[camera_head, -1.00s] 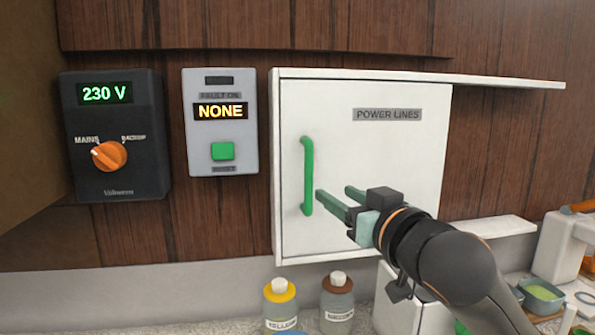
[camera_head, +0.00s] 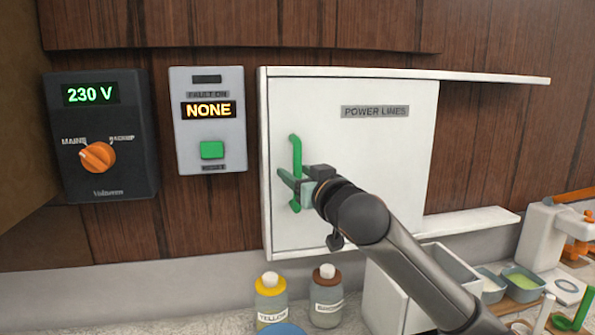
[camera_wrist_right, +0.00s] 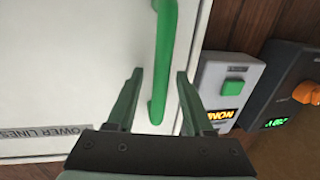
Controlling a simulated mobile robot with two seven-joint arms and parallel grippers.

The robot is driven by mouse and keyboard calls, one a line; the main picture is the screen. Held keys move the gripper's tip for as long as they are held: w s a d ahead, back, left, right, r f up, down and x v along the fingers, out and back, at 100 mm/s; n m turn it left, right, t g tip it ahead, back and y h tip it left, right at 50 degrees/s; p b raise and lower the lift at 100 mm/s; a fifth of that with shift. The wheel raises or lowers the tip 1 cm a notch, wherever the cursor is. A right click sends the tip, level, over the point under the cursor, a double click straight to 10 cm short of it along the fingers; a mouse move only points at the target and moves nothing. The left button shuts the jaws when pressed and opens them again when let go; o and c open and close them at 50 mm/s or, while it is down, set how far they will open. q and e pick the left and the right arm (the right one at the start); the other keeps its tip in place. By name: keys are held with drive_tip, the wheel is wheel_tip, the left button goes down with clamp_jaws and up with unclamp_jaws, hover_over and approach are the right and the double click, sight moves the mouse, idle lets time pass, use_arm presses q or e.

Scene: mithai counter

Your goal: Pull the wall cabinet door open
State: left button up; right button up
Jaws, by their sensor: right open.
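The white wall cabinet door (camera_head: 385,165) is shut and carries a "POWER LINES" label (camera_head: 375,111). Its green vertical handle (camera_head: 296,155) is near the door's left edge. My right gripper (camera_head: 288,184) is at the lower part of the handle, with its green fingers open. In the right wrist view the handle (camera_wrist_right: 162,60) runs between the two fingers of the right gripper (camera_wrist_right: 160,85), with gaps on both sides. My left gripper is not in view.
Left of the cabinet are a grey fault panel (camera_head: 208,134) and a black box with an orange knob (camera_head: 97,157). Below stand a yellow-capped bottle (camera_head: 271,302) and a brown-capped bottle (camera_head: 327,303). A white shelf (camera_head: 470,222) is at the lower right.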

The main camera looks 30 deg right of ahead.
clamp_jaws()
idle(0.4)
idle(1.1)
